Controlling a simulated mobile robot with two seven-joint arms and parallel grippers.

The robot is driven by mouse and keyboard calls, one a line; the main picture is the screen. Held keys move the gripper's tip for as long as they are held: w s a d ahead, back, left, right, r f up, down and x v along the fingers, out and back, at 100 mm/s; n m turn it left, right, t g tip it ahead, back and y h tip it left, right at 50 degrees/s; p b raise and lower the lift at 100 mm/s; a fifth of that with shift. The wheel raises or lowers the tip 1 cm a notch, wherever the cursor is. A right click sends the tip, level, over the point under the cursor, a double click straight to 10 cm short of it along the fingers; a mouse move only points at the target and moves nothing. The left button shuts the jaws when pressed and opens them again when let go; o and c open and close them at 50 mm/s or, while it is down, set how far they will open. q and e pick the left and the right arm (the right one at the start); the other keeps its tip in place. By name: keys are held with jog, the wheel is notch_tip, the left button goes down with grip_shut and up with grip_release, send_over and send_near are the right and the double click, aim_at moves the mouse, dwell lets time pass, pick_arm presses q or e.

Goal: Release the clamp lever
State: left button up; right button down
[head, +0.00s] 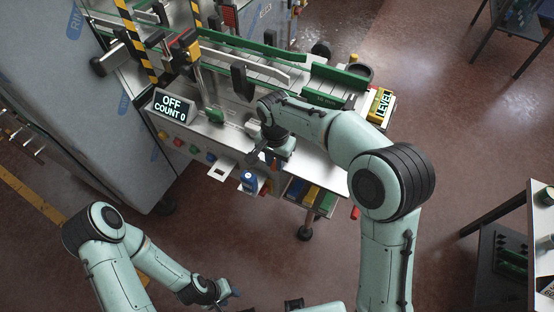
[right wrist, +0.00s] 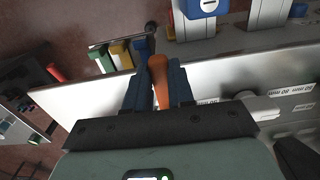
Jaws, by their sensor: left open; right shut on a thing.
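An orange lever (right wrist: 159,82), which looks like the clamp lever, stands between the two dark blue fingers of my right gripper (right wrist: 158,70) in the right wrist view. The fingers are shut on it from both sides. In the head view my right gripper (head: 264,157) is over the front edge of the machine's metal deck (head: 333,178), and the lever is hidden there by my gripper and arm. My left gripper (head: 229,295) is open at the bottom of the head view, low and well away from the machine.
A display (head: 170,106) reads OFF, COUNT 0. A conveyor with green rails (head: 335,76) runs behind my right arm. A yellow LEVEL block (head: 381,105) sits at its right end. A blue item (head: 249,181) is at the front. Open floor lies between the machine and a right-hand table (head: 532,225).

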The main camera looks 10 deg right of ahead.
aim_at(275, 163)
jog(key=shift+w+r, duration=0.1)
jog(key=c, duration=1)
grip_release()
jog(key=shift+o, duration=0.2)
pick_arm(q)
jog(key=shift+w+r+p, duration=0.9)
jog(key=shift+w+r, duration=0.3)
jog(key=shift+r, duration=0.05)
pick_arm(e)
notch_tip(275, 163, up, 13)
jog(key=shift+r, duration=0.15)
